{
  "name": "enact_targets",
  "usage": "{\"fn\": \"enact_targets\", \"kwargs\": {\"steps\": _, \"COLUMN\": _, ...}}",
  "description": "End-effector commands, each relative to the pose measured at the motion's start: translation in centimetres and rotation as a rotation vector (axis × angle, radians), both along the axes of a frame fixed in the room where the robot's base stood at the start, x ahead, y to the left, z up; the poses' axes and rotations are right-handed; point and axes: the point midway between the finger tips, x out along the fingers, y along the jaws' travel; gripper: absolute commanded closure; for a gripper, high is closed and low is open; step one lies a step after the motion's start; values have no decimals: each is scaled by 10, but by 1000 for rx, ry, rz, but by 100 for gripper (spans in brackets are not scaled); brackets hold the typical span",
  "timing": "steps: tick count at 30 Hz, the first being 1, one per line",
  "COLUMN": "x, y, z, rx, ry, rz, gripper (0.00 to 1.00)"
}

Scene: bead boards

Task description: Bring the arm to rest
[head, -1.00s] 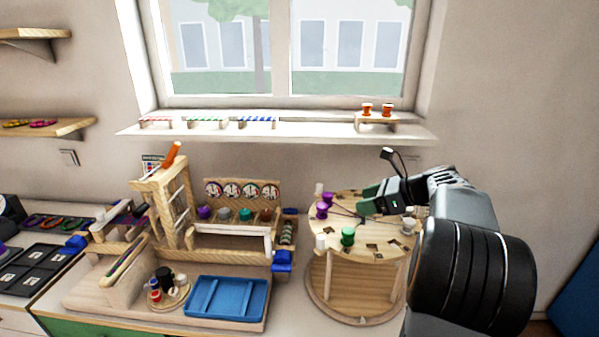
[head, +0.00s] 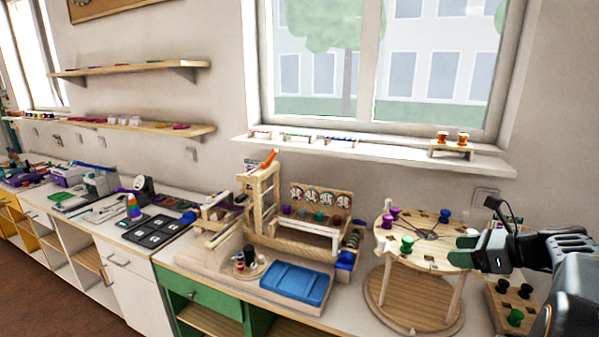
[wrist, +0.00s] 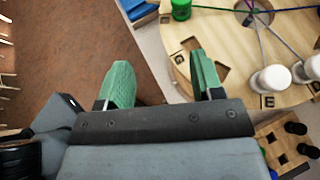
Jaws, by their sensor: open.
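My gripper (head: 466,250) is at the right of the head view, beside the right part of the round wooden bead board (head: 431,246). In the wrist view my gripper (wrist: 165,85) shows two green fingers spread apart with nothing between them. The floor and the edge of the round board (wrist: 185,45) lie beyond the fingers. In the wrist view white pegs (wrist: 272,80) stand on the board right of the fingers.
A wooden block with dark and green pegs (head: 508,300) stands on the counter at the right, below my arm. A blue tray (head: 292,283) and a wooden rack (head: 262,200) are left of the round board. Open floor (head: 60,300) lies at the lower left.

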Motion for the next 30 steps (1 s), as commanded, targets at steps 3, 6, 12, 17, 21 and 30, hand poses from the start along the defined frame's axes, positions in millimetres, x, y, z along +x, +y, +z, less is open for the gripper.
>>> {"fn": "enact_targets", "kwargs": {"steps": 3, "x": 1, "y": -2, "z": -2, "rx": -63, "ry": -48, "rz": 28, "gripper": 39}}
{"fn": "enact_targets", "kwargs": {"steps": 6, "x": 1, "y": -4, "z": -8, "rx": -133, "ry": -72, "rz": 56, "gripper": 39}}
{"fn": "enact_targets", "kwargs": {"steps": 12, "x": -11, "y": -10, "z": -43, "rx": -316, "ry": -81, "rz": 148, "gripper": 39}}
{"fn": "enact_targets", "kwargs": {"steps": 17, "x": -33, "y": 1, "z": -74, "rx": -540, "ry": -86, "rz": 322, "gripper": 39}}
{"fn": "enact_targets", "kwargs": {"steps": 21, "x": -58, "y": 32, "z": -99, "rx": -793, "ry": -117, "rz": 614, "gripper": 39}}
{"fn": "enact_targets", "kwargs": {"steps": 30, "x": -135, "y": 135, "z": -131, "rx": -1390, "ry": -394, "rz": 1610, "gripper": 39}}
